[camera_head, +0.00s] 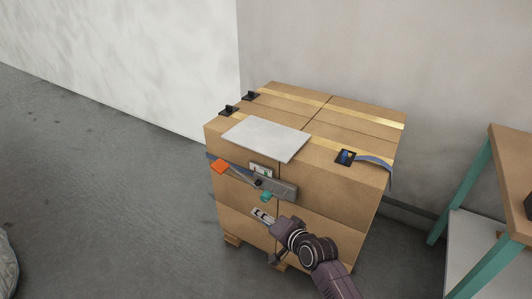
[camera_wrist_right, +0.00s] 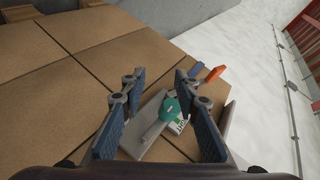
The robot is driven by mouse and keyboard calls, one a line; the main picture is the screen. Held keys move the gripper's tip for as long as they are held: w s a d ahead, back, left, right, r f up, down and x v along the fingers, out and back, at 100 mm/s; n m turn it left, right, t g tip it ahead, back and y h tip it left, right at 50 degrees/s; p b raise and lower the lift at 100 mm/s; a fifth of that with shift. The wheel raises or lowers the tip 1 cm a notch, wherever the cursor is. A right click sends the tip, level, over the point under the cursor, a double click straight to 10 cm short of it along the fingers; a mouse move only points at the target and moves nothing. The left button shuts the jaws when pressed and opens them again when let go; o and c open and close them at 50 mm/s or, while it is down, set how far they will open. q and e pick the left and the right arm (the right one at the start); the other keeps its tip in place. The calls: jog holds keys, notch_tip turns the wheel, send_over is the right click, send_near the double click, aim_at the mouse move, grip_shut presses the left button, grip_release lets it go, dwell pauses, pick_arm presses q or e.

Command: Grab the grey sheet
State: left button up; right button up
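The grey sheet (camera_head: 266,139) is a flat, pale grey rectangle lying on top of the stacked cardboard boxes (camera_head: 345,225), near their front edge in the head view. My right gripper (camera_head: 262,214) is in front of the boxes' front face, lower than the sheet and apart from it. In the right wrist view the two fingers of this gripper (camera_wrist_right: 160,78) are spread, with nothing held between them. I cannot make out the sheet for certain in that view. My left gripper is not in view.
A grey tool (camera_head: 284,190) with a teal knob (camera_head: 266,197) and an orange handle (camera_head: 220,167) is at the boxes' front face. Black clips (camera_head: 229,110) and a blue strap (camera_head: 374,160) are on top. A teal-legged table (camera_head: 477,190) stands right.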

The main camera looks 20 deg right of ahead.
notch_tip(320, 180, up, 8)
jog(key=w+m+t+b, duration=0.1)
jog(key=w+t+b, duration=0.1)
jog(key=b, duration=0.1)
jog(key=m+t, duration=0.3)
jog(key=m, duration=0.3)
send_near(255, 151)
jog(key=w, duration=0.4)
jog(key=shift+w+a+p, duration=0.15)
jog(key=shift+w+p, duration=0.05)
jog(key=shift+p, duration=0.1)
jog(key=shift+w+r, duration=0.1)
jog(key=shift+w, duration=0.25)
jog(key=shift+w+a+b, duration=0.25)
jog(key=shift+w+b, duration=0.05)
jog(key=shift+w, duration=0.8)
jog(key=w, duration=0.2)
jog(key=w+a+b, duration=0.1)
jog(key=shift+w+f, duration=0.2)
jog(key=shift+f, duration=0.1)
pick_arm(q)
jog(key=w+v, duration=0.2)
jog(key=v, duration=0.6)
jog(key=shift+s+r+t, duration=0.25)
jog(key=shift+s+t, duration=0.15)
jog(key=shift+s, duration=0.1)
pick_arm(e)
jog(key=shift+w, duration=0.6)
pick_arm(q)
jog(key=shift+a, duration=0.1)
